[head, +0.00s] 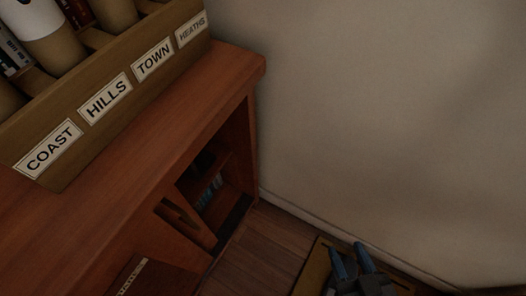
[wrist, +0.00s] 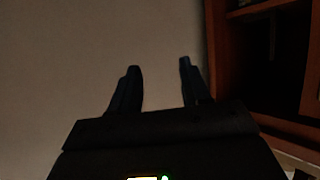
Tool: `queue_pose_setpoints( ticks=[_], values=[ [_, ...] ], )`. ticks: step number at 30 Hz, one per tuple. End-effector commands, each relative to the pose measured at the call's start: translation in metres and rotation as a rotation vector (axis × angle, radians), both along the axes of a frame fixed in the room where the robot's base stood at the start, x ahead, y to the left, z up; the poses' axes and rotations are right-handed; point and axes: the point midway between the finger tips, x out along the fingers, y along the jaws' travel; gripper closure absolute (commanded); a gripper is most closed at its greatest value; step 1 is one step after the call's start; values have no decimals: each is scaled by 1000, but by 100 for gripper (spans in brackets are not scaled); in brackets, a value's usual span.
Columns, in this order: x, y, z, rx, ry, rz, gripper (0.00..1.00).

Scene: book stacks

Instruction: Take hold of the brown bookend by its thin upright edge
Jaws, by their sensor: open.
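I cannot make out the brown bookend for certain in either view. My gripper (head: 352,250) is at the lower right of the head view, low in front of the pale wall and apart from the cabinet. In the wrist view its two dark fingers (wrist: 158,72) stand apart with only bare wall between and beyond them. It is open and holds nothing.
A reddish wooden cabinet (head: 150,165) with open shelves fills the left. On it stands a wooden box (head: 62,110) labelled COAST, HILLS, TOWN, HEATHS, with rolls in it. A yellowish-brown flat thing (head: 312,268) lies by my gripper. The wall (head: 400,120) bounds the right.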

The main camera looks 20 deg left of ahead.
Motion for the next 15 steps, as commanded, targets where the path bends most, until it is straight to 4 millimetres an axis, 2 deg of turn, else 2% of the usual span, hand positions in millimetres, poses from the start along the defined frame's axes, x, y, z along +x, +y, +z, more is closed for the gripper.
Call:
queue_pose_setpoints(
  ticks=[1,5,6,11,15],
  values=[
    [17,25,-25,15,-4,62,53],
    [46,88,-54,52,-9,218,53],
    [54,109,-60,67,-13,266,53],
    [73,199,-73,143,-48,474,53],
    [74,281,-67,234,-95,654,53]
  ],
)
